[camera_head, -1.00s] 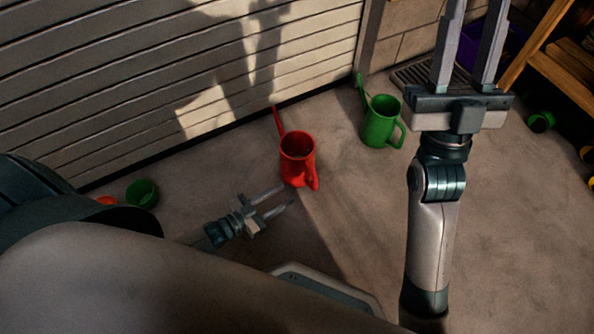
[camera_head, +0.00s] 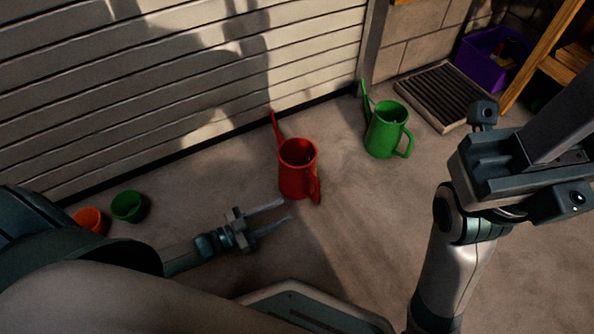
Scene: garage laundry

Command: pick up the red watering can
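The red watering can (camera_head: 297,170) stands upright on the floor in the middle of the head view, its spout pointing up and left toward the shutter and its handle at the lower right. My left gripper (camera_head: 287,211) is open and empty, with two thin fingers pointing right. Its fingertips are just below and left of the can, with a small gap in the picture. My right gripper (camera_head: 572,120) is large at the right edge, turned away to the right. Its fingertips are partly out of frame, so its opening does not show clearly.
A green watering can (camera_head: 384,135) stands right of the red one. A green pot (camera_head: 128,206) and an orange pot (camera_head: 89,220) sit at the left. A slatted shutter (camera_head: 150,80) bounds the floor behind. A dark grate (camera_head: 443,95) and a purple crate (camera_head: 492,58) are at upper right.

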